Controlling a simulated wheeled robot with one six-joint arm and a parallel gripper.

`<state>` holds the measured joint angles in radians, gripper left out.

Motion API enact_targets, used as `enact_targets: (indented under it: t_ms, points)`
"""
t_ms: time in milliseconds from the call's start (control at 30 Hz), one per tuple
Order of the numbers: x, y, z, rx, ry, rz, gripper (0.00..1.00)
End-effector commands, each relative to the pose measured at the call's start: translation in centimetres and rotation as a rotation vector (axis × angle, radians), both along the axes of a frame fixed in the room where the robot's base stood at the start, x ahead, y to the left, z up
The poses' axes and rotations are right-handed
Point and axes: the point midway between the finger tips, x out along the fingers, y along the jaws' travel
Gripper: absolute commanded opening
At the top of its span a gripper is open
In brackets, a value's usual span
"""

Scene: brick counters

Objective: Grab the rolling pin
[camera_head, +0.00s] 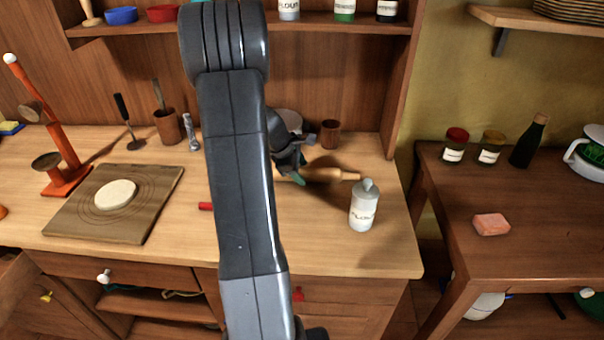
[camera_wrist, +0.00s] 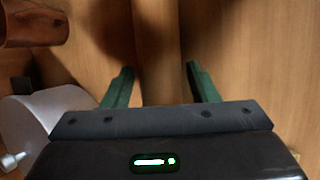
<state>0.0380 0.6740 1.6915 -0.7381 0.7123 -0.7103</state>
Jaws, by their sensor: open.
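In the wrist view the rolling pin (camera_wrist: 158,50) runs lengthwise from the top edge down between the two green fingers. My gripper (camera_wrist: 160,85) is open, with one finger on each side of the pin and a visible gap on both sides. In the head view my gripper (camera_head: 297,172) is at the pin's left part, partly hidden by my arm.
A brown cup (camera_head: 330,134) stands behind the pin. A board (camera_head: 70,215) with dough (camera_head: 115,194) lies at left. A red-orange stand (camera_head: 62,150) rises at far left. The counter's front right is clear.

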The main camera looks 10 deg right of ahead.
Motion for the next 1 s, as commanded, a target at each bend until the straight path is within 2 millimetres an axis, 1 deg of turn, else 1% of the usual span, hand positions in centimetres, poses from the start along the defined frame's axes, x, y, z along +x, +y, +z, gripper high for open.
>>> enact_targets:
  t_ms: [100, 267, 300, 367, 400, 467, 500, 533, 733, 800, 867, 967, 1000]
  points:
    - [0.1, -0.3, -0.5, -0.001, 0.001, 0.001, 0.53]
    - [0.1, -0.3, -0.5, 0.0, 0.0, 0.001, 0.53]
    - [0.1, -0.3, -0.5, 0.0, 0.0, 0.001, 0.51]
    - [0.1, -0.2, -0.5, 0.0, 0.0, 0.001, 0.4]
    - [0.1, -0.2, -0.5, 0.0, 0.0, 0.001, 0.32]
    - [0.1, -0.2, -0.5, 0.0, 0.0, 0.001, 0.2]
    - [0.1, -0.2, -0.5, 0.0, 0.0, 0.001, 0.12]
    - [0.1, -0.2, -0.5, 0.0, 0.0, 0.001, 0.07]
    - [0.2, -0.2, -0.4, -0.001, -0.002, 0.001, 0.07]
    - [0.2, -0.2, -0.1, -0.001, -0.003, 0.0, 0.07]
    - [0.2, -0.2, 0.6, -0.001, -0.005, 0.0, 0.07]
    - [0.3, -0.2, 2.3, 0.0, -0.008, 0.001, 0.07]
    - [0.3, -0.2, 3.1, -0.002, -0.008, 0.001, 0.07]
